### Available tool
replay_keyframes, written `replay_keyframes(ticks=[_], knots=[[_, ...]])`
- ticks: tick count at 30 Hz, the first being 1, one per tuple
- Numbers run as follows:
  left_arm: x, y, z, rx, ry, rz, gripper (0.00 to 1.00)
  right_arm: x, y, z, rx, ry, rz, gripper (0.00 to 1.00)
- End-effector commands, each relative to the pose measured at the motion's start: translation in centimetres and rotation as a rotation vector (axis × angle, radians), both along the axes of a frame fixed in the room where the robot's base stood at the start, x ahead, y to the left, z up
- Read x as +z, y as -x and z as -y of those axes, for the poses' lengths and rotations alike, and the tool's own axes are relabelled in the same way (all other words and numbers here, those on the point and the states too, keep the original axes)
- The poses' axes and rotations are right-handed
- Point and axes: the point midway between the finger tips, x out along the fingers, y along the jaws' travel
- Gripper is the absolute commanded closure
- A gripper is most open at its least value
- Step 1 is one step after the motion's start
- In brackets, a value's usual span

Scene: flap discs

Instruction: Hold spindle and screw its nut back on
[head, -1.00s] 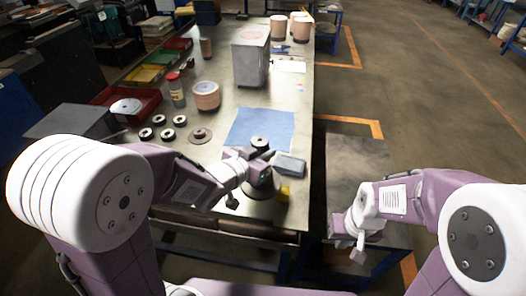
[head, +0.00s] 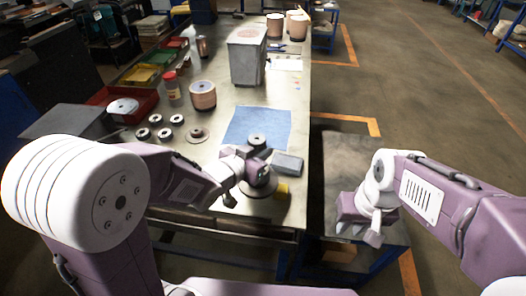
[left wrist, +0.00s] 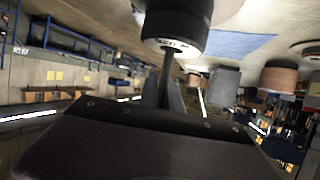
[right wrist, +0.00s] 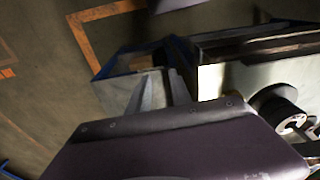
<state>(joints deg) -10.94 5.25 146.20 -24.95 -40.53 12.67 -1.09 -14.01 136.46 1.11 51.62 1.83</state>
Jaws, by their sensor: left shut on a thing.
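The left wrist view shows the dark cylinder with a silver end (left wrist: 178,28) just beyond the fingers (left wrist: 168,92). My right gripper (head: 370,232) is off the table's right side, apart from the spindle. Its fingers (right wrist: 160,92) are parted and empty. The dark spindle top also shows in the right wrist view (right wrist: 278,104). I cannot single out the nut.
A blue mat (head: 262,122) lies behind the spindle. A grey block (head: 288,163) and a yellow item (head: 282,188) are close to its right. Several dark rings (head: 162,134) and a flanged disc (head: 196,135) lie left. A lower grey surface (head: 345,165) stands right of the table.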

Motion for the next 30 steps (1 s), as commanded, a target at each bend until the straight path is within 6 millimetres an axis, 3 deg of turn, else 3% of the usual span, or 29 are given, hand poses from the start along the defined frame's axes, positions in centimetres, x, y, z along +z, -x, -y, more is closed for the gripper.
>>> replay_keyframes(ticks=[3, 7, 17, 21, 23, 26, 30], knots=[[0.5, -0.2, 0.1, 0.0, 0.005, 0.012, 1.0, 1.9, 0.1, 0.0, 0.0, 0.0, 0.003, 0.75], [0.5, -0.2, 0.1, 0.0, 0.005, 0.012, 1.0, 2.9, 0.2, 0.1, 0.0, 0.0, 0.001, 0.75], [0.5, -0.2, 0.1, 0.0, 0.005, 0.012, 1.0, 3.1, 0.3, 0.1, 0.0, 0.0, -0.001, 0.75], [0.5, -0.2, 0.1, 0.0, 0.005, 0.012, 1.0, 2.9, -1.9, 0.0, 0.002, -0.001, 0.096, 0.75], [0.5, -0.2, 0.1, 0.0, 0.005, 0.012, 1.0, 1.6, -3.2, 0.0, 0.001, -0.002, 0.145, 0.75], [0.5, -0.2, 0.1, 0.0, 0.005, 0.012, 1.0, -2.5, -4.0, -0.1, 0.0, -0.003, 0.155, 0.75], [0.5, -0.2, 0.1, 0.0, 0.005, 0.012, 1.0, -7.5, -1.9, -0.1, -0.001, -0.001, 0.06, 0.75]])
